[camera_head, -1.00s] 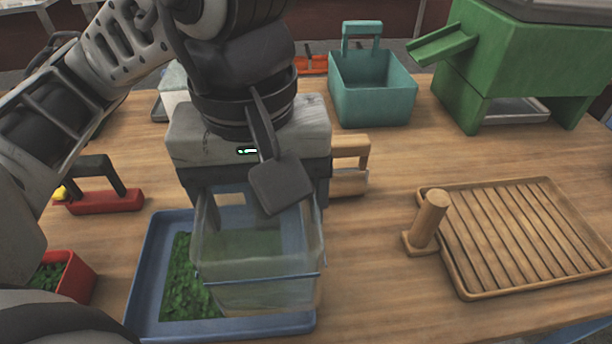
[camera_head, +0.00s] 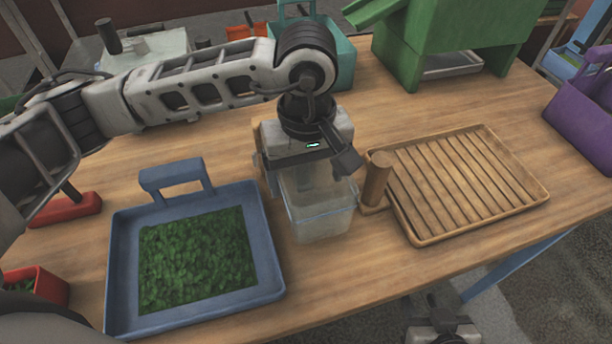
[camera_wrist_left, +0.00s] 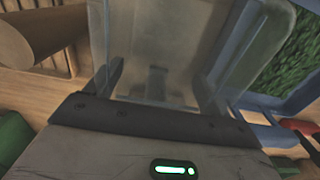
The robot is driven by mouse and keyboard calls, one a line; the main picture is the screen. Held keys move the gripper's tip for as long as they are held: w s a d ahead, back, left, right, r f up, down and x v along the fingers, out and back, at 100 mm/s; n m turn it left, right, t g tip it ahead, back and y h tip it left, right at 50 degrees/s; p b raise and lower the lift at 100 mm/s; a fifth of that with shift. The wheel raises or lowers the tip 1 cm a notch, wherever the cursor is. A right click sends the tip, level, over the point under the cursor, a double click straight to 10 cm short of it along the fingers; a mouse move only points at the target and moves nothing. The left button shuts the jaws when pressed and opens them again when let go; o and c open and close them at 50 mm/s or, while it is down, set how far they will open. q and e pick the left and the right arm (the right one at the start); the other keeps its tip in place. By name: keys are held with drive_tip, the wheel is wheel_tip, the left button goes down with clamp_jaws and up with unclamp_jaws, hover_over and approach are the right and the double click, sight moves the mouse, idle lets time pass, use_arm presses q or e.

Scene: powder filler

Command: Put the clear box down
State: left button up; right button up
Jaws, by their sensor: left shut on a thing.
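The clear box (camera_head: 322,218) is upright in my left gripper (camera_head: 313,178), between the blue tray and the wooden slatted tray. In the left wrist view the box (camera_wrist_left: 150,40) sits between the two fingers of the gripper (camera_wrist_left: 160,85), which is shut on it. I see no leaves in the box. I cannot tell whether its bottom touches the wooden table (camera_head: 350,275) or hangs slightly above it. My right gripper (camera_head: 443,318) is partly in view at the bottom edge, low beyond the table's front edge; its finger state is unclear.
A blue tray (camera_head: 125,250) with green leaves stands to the left of the box. A wooden slatted tray (camera_head: 410,225) with an upright peg handle (camera_head: 376,178) is close on the right. A green machine (camera_head: 400,60) and teal bin (camera_head: 345,75) stand behind. Bare table lies in front.

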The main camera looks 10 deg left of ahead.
use_arm(q)
drive_tip(key=shift+f, duration=1)
drive_tip(key=shift+f, duration=0.2)
drive_tip(key=o, duration=1)
drive_tip(key=shift+s, duration=0.1)
